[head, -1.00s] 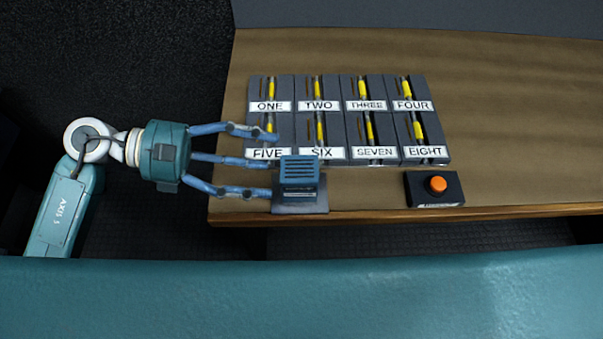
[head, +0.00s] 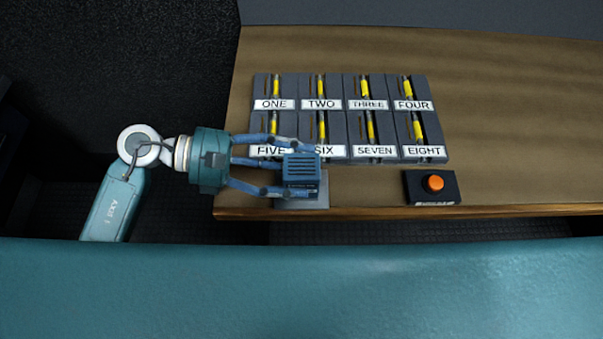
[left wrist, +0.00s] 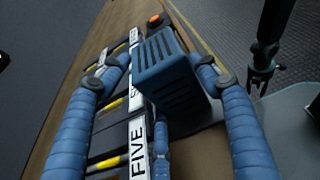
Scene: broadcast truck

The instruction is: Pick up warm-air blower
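The warm-air blower (head: 301,172) is a small dark blue box with a slotted top. It sits on a grey pad (head: 302,201) at the table's front edge, left of the orange button. In the left wrist view the blower (left wrist: 168,72) stands between the fingers. My left gripper (head: 291,168) is open around it, with one finger on the far side and one on the near side. The wrist view shows a gap between the left finger and the blower; the right finger is close beside it. A dark gripper (left wrist: 262,78), apparently my right one, shows small; its fingers are unclear.
A block of numbered dark slots (head: 350,119) with yellow pieces lies just behind the blower, close to the far finger. A black box with an orange button (head: 433,184) stands to the right. The wooden table (head: 510,120) is clear on the right.

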